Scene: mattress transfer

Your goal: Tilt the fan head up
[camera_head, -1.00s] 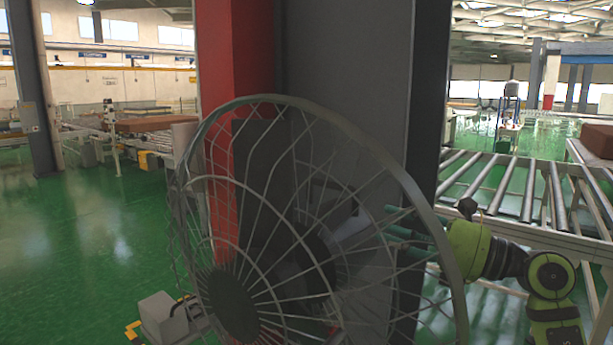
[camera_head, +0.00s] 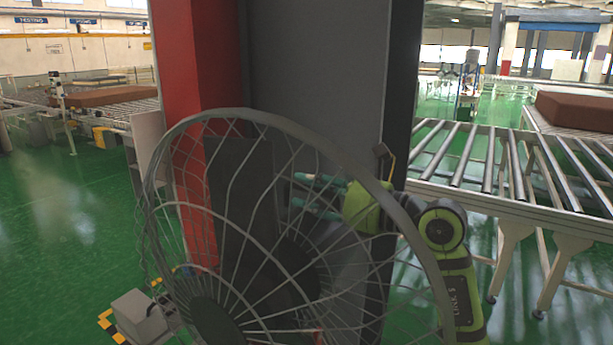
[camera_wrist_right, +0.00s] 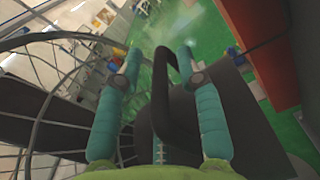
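The large fan has a round grey wire cage (camera_head: 262,117) that fills the lower middle of the head view, with its dark hub (camera_head: 215,322) low in front. My right gripper (camera_head: 303,193) shows through the cage wires, behind the fan head. In the right wrist view the right gripper (camera_wrist_right: 159,52) is open, its two teal fingers apart on either side of a dark curved bar (camera_wrist_right: 165,75). I cannot tell whether either finger touches the bar. The wire cage (camera_wrist_right: 50,95) is on the left there, and a dark housing (camera_wrist_right: 250,125) is on the right. My left gripper is not in view.
A red and grey pillar (camera_head: 320,70) stands close behind the fan. A roller conveyor (camera_head: 480,165) is to the right, with a brown mattress (camera_head: 575,110) beyond it. A grey box (camera_head: 138,318) sits on the floor at lower left. Green floor (camera_head: 70,225) is clear at left.

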